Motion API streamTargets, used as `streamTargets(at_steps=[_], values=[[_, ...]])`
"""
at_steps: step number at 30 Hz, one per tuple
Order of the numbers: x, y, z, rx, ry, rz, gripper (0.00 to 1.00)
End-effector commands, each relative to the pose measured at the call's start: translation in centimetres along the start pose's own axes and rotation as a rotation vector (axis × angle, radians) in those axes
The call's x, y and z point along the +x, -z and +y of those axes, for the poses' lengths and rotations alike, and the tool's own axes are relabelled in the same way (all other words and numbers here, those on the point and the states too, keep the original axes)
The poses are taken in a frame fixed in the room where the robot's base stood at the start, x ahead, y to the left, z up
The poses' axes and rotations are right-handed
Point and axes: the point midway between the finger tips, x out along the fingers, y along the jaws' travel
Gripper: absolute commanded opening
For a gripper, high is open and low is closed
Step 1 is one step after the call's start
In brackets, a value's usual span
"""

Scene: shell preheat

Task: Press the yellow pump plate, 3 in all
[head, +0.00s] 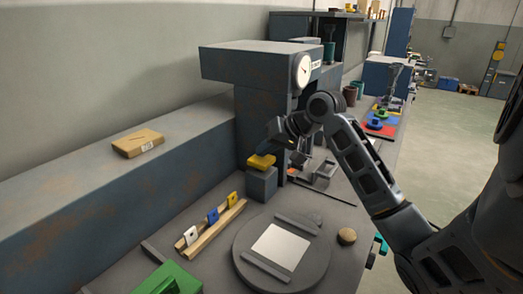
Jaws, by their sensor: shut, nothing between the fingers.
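The yellow pump plate (261,161) sits on top of a grey block (262,184) at the foot of the dark press column, near the middle of the head view. My gripper (287,150) is shut and empty, close to the plate on its right side and slightly above it. The arm comes in from the right, and its wrist hides part of the column and the area behind. I cannot tell whether the fingertips touch the plate. A round dial gauge (303,69) shows on the press head above.
A round turntable (247,262) with a white sheet (280,246) lies in front. A wooden rack (213,228) with blue, yellow and white tags stands left of it. A green block (168,279) is at the front left. A cardboard packet (138,142) lies on the left ledge.

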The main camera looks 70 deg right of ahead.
Motion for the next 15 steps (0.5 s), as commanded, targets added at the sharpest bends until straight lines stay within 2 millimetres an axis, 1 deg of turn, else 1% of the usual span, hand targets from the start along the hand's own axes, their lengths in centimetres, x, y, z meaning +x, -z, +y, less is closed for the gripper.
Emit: streamTargets(at_steps=[15], values=[[-2.1,1.5,-1.6,0.000,0.000,-0.001,0.00]])
